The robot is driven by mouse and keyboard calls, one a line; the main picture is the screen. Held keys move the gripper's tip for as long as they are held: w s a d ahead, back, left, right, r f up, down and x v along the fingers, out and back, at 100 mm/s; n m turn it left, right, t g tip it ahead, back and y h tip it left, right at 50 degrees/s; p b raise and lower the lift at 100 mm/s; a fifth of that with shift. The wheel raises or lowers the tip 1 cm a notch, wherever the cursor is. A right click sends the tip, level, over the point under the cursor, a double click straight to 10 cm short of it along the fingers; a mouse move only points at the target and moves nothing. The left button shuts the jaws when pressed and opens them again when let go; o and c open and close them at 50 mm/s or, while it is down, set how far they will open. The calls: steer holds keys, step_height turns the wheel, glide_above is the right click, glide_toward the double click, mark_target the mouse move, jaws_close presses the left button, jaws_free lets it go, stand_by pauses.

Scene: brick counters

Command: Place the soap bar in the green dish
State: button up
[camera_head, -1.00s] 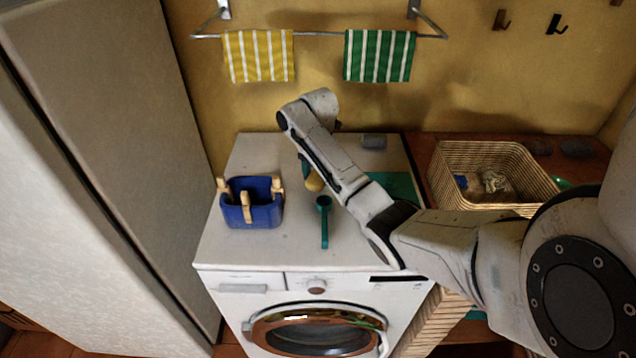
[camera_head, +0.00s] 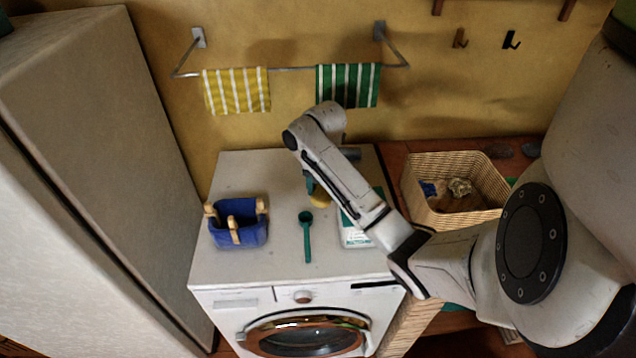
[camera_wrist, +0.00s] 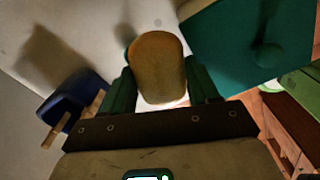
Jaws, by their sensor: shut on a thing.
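The soap bar (camera_wrist: 158,62) is a tan-orange block with rounded edges. It sits between the green fingers of my gripper (camera_wrist: 160,80) in the wrist view, and they are shut on it. In the head view my gripper (camera_head: 312,188) is over the washing machine top, partly hidden by my arm, with the yellowish soap (camera_head: 321,199) below it. A small piece of something green (camera_head: 511,181) shows beside the basket at the right. A pale green edge (camera_wrist: 271,86) shows at the right of the wrist view. I cannot tell whether either is the green dish.
On the washing machine (camera_head: 270,273) are a blue peg basket (camera_head: 240,233), a teal scoop (camera_head: 307,238) and a green-and-white pack (camera_head: 352,236). A wicker basket (camera_head: 440,217) stands on the brown counter to the right. A tall cabinet (camera_head: 100,130) borders the left.

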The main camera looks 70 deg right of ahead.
steer(key=shift+s+r, duration=0.35)
steer(key=shift+s, duration=0.05)
steer(key=shift+s+a+r, duration=0.15)
steer(key=shift+s+a, duration=0.15)
steer(key=shift+s, duration=0.35)
steer(key=shift+s+a+r, duration=0.25)
steer(key=shift+s+a, duration=0.05)
steer(key=shift+s, duration=0.2)
steer(key=shift+s+a+r, duration=0.25)
steer(key=shift+s, duration=0.25)
